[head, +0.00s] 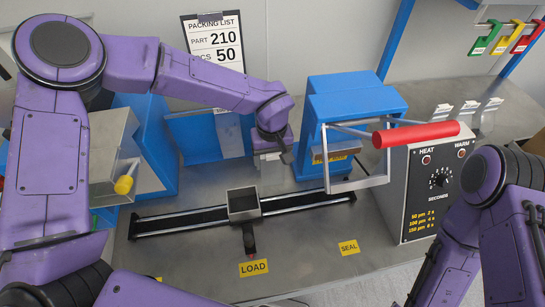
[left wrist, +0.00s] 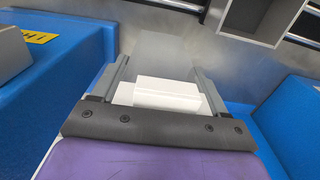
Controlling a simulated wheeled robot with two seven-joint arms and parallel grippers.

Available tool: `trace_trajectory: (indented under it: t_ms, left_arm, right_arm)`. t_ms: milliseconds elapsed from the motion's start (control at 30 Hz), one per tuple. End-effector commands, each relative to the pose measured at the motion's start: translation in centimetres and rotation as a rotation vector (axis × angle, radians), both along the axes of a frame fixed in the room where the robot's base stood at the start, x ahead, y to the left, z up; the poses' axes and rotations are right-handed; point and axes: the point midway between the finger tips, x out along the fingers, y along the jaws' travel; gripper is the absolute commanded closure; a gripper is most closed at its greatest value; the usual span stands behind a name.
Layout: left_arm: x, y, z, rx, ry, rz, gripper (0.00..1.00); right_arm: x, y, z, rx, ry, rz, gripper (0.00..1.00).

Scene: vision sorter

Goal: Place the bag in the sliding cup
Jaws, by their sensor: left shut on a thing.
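The sliding cup (head: 243,204), a small dark open box with a light rim, sits on a black rail and looks empty. Its grey box also shows at the top of the left wrist view (left wrist: 262,18). My left gripper (head: 271,158) points down behind and slightly right of the cup, above the table. In the left wrist view the fingers (left wrist: 167,80) are shut on a flat grey piece (left wrist: 165,52), which I take to be the bag. A white block shows between the fingers. In the head view the bag is mostly hidden by the gripper. My right gripper is out of view.
A blue sealer (head: 345,100) with a red-handled bar (head: 415,134) stands right of my left gripper. Blue bins (head: 150,135) stand left.

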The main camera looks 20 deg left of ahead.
Motion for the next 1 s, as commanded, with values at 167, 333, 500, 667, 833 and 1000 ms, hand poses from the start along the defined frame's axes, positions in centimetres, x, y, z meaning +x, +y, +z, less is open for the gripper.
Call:
trace_trajectory:
  t_ms: [167, 333, 500, 667, 833, 1000]
  left_arm:
    - [-0.1, 0.0, -0.1, 0.001, 0.002, -0.003, 0.76]
    - [-0.1, 0.0, -0.4, 0.000, 0.001, -0.003, 0.17]
    - [-0.1, 0.0, -0.4, 0.000, 0.001, -0.003, 0.01]
    - [0.0, 0.0, -0.3, 0.001, 0.000, -0.003, 0.01]
    - [0.1, 0.0, 1.8, -0.002, -0.003, -0.001, 0.01]
    - [0.0, 0.0, 6.3, -0.002, -0.003, -0.001, 0.01]
  right_arm:
    - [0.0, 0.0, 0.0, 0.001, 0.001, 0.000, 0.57]
    - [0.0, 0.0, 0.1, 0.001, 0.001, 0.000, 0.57]
    - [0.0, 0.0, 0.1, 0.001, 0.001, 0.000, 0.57]
    - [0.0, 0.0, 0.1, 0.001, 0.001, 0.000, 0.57]
    - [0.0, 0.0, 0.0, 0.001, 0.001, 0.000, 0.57]
    - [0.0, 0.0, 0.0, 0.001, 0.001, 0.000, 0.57]
